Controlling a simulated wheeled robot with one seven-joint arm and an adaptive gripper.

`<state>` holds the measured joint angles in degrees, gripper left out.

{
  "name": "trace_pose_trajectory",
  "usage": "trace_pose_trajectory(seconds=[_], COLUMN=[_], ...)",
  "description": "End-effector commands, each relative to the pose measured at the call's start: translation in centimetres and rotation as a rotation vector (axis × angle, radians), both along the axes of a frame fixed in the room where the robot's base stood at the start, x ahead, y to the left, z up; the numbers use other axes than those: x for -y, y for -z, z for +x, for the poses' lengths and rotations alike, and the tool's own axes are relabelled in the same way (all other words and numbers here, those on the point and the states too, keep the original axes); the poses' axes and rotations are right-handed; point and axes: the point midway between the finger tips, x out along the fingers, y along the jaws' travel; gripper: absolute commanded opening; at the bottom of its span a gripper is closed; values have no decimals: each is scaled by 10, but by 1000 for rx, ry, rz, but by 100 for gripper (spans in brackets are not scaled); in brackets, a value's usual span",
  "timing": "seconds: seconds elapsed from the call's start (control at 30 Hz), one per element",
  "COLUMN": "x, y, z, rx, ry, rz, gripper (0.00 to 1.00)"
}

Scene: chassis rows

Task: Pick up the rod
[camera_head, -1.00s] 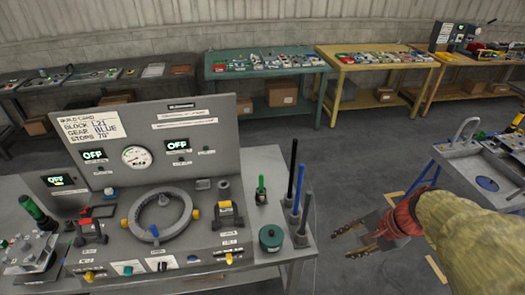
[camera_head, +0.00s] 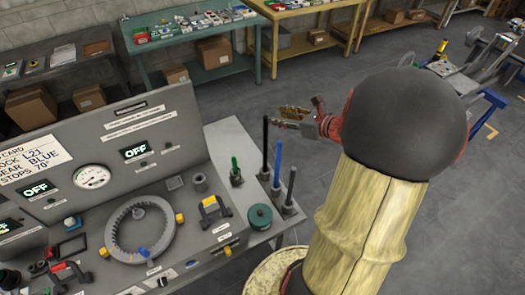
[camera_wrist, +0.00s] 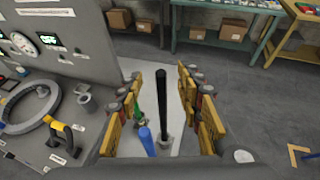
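Upright rods stand in round holders at the right end of the grey bench: a black rod (camera_head: 265,145), a blue rod (camera_head: 278,163) and a dark rod (camera_head: 290,188) at the front. A short green-handled piece (camera_head: 235,167) stands to their left. My gripper (camera_head: 292,117) is open, beyond and slightly right of the black rod in the head view. In the wrist view, the yellow fingers of my gripper (camera_wrist: 160,85) are spread, with the black rod (camera_wrist: 163,95) showing upright between them. The blue rod's top (camera_wrist: 146,135) is nearer the camera. I cannot tell whether the fingers surround the black rod.
The console bench (camera_head: 232,130) carries a ring gear (camera_head: 112,235), a dark green spool (camera_head: 260,217) and a tall panel (camera_head: 165,125) reading OFF. A teal table (camera_head: 160,78) and yellow table (camera_head: 275,58) stand behind.

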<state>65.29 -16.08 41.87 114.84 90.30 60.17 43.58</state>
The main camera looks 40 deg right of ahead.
Motion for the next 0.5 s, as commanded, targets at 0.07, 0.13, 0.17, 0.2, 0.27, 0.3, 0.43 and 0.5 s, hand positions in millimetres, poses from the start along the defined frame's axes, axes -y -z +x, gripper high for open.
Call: trace_pose_trajectory(seconds=[0.07,0.13,0.17,0.2,0.27,0.3,0.43,0.5], x=[-1,0,-1,0,0,0,-2,-2], y=[19,33,39,46,58,64,69,71], z=[0,0,0,0,0,0,16,21], rx=[-2,-2,-2,-2,-2,-2,-1,-1], ry=[1,-1,0,0,-1,-1,-4,-4], rz=[5,3,3,2,1,0,-4,-4], gripper=[36,36,36,36,36,36,36,36])
